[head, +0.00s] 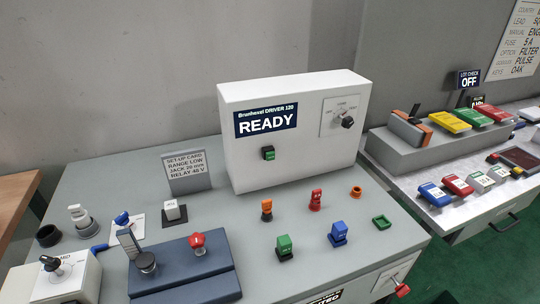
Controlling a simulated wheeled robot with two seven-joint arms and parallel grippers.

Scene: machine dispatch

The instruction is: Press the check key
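No label that I can read says "check", so I cannot tell which part is the check key. The white machine (290,172) stands on the grey bench, its display (266,121) reading "READY". A green-faced push button (268,153) sits in a dark frame on its front. A white block (174,211) with a small unreadable label stands on a black base in front of the set-up card. A blue base (205,278) carries a red mushroom button (197,242) and a grey lever-like part (130,243). Neither of my grippers is in view.
A set-up card (185,171) stands left of the machine. Red, orange, blue and green parts stand on the bench before it, including a blue block (338,234) and a green block (284,247). A knob box (62,276) is front left. A second bench (450,212) is at right.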

